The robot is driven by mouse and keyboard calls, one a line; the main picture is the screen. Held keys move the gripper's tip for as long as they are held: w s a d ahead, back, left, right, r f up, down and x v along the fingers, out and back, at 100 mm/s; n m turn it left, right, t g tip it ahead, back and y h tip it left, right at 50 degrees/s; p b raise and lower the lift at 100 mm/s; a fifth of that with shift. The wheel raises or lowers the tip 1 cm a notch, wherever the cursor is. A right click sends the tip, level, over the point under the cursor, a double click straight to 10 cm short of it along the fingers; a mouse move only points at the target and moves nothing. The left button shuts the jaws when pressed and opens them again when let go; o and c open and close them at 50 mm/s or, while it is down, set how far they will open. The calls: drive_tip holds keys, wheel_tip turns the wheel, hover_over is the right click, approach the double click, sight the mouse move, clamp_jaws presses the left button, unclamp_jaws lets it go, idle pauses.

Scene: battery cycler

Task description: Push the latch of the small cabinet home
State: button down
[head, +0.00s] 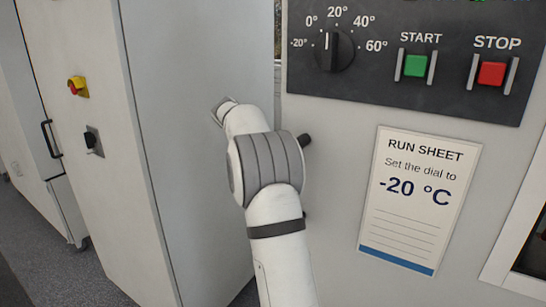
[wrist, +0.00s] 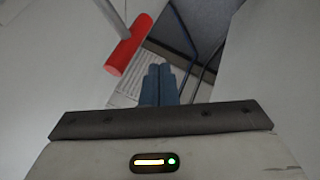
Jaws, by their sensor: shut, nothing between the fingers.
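In the wrist view, my gripper (wrist: 157,70) is shut and empty, its two blue-grey fingers side by side. A red cylindrical grip (wrist: 130,45) on a grey rod shows up and left of the fingertips, apart from them in the picture. It may be the latch of the small cabinet, but I cannot tell for sure. In the head view, my arm reaches forward between the tall pale cabinet and the cycler front. My fingers are hidden there, and no red grip shows.
The cycler panel has a black dial (head: 333,50), a green START button (head: 415,66) and a red STOP button (head: 491,73). A run sheet (head: 420,198) hangs below. A tall pale cabinet (head: 200,150) stands close on the left. Dark cables (wrist: 187,45) show beyond my fingers.

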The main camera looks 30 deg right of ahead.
drive_tip(key=w+a+f+v, duration=0.1)
drive_tip(key=v, duration=0.9)
drive_tip(key=s+a+f+n+t+h+b, duration=0.1)
drive_tip(key=s+f+n+t+h+b, duration=0.3)
drive_tip(key=n+b, duration=0.75)
drive_tip(key=s+a+f+n+t+h+b, duration=0.2)
drive_tip(key=s+f+n+t+h+b, duration=0.25)
drive_tip(key=b, duration=1.45)
drive_tip(key=w+d+t+y, duration=0.1)
drive_tip(key=w+d, duration=0.4)
drive_tip(key=d, duration=0.6)
drive_tip(key=shift+f+m+y, duration=0.35)
drive_tip(key=shift+m, duration=0.05)
drive_tip(key=shift+d+t, duration=0.15)
drive_tip(key=shift+t, duration=0.1)
